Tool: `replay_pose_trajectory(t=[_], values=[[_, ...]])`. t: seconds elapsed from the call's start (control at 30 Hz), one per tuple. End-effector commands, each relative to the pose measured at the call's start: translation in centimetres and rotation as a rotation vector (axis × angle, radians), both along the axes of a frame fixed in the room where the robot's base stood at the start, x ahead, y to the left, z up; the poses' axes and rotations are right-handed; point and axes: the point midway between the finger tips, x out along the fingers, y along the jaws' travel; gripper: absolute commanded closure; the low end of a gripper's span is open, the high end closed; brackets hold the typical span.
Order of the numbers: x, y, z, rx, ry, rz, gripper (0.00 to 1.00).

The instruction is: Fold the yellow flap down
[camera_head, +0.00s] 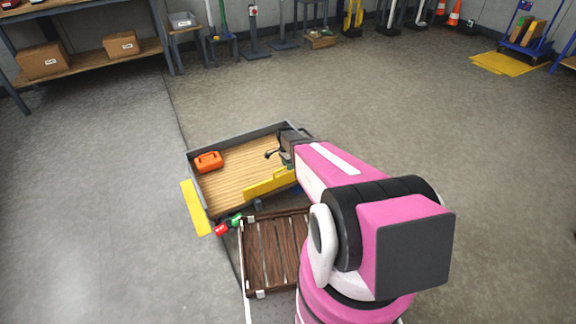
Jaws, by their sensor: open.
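A low cart or trailer bed with a wooden floor (240,172) and grey rims stands in the middle of the camera_head view. One yellow flap (268,185) stands up along its near right edge. Another yellow panel (196,208) lies outward beside the left edge, lower than the rim. My gripper (273,154) is open, over the right part of the bed, just beyond the standing flap. It looks empty. My arm hides the right end of the bed and perhaps part of the flap, and I cannot tell whether the gripper touches it.
An orange case (208,161) sits on the bed's left part. A dark slatted wooden pallet (268,255) lies in front, with red (221,229) and green (236,220) items near its corner. Shelves with boxes (122,45) stand back left. Floor to the right is clear.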

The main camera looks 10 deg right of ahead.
Motion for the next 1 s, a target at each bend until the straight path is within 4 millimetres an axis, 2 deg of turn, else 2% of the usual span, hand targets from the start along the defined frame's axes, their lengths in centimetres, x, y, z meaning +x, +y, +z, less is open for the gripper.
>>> replay_pose_trajectory(t=[0.1,0.13,0.23,0.27,0.67,1.0], values=[[0.0,0.0,0.0,0.000,0.000,0.000,0.58],[0.0,0.0,0.0,0.000,0.000,0.000,0.61],[0.0,0.0,0.0,0.000,0.000,0.000,0.94],[0.0,0.0,0.0,0.000,0.000,0.000,1.00],[-0.9,-0.2,0.2,0.014,-0.040,-0.001,1.00],[-4.3,-1.2,0.2,0.084,-0.255,-0.003,1.00]])
